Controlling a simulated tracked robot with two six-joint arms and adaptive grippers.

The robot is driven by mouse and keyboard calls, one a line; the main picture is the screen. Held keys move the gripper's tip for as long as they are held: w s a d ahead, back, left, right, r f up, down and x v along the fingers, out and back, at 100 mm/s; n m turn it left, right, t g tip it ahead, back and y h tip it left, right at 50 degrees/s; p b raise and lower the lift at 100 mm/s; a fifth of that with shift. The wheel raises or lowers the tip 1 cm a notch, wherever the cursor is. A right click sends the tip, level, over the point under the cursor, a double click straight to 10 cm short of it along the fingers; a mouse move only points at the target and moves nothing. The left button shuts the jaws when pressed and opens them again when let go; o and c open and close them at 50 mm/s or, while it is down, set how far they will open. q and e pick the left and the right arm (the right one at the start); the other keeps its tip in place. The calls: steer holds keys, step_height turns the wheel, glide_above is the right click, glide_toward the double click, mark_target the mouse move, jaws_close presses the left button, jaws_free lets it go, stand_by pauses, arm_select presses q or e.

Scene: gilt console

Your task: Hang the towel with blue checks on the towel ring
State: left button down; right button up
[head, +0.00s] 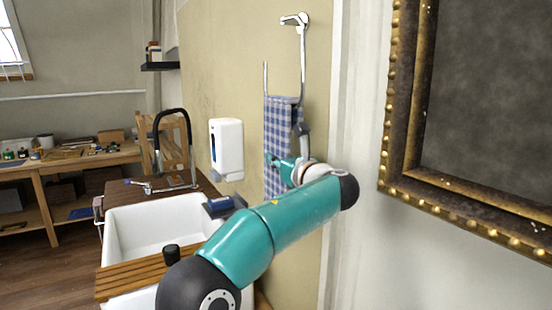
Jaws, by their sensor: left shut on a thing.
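The towel with blue checks (278,122) hangs down in front of the beige wall, right of the middle of the view. The towel ring (303,70) is a thin metal loop below a chrome wall mount (295,19). The towel's top edge lies level with the ring's lower part and looks folded over it, but the bar itself is hidden. My left gripper (299,133) is at the towel's right side, shut on the towel. My arm hides part of the towel's lower right. My right gripper is not in view.
A white soap dispenser (227,146) is on the wall left of the towel. Below are a white sink (150,222) with a black tap (168,113) and a slatted wooden board (150,273). A large gilt frame (400,120) is at the right. A wooden workbench (70,165) stands behind.

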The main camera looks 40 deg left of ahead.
arm_select(q)
steer(key=shift+f, duration=0.1)
steer(key=c, duration=1.1)
jaws_free()
steer(key=shift+c, duration=0.2)
steer(key=shift+d, duration=0.1)
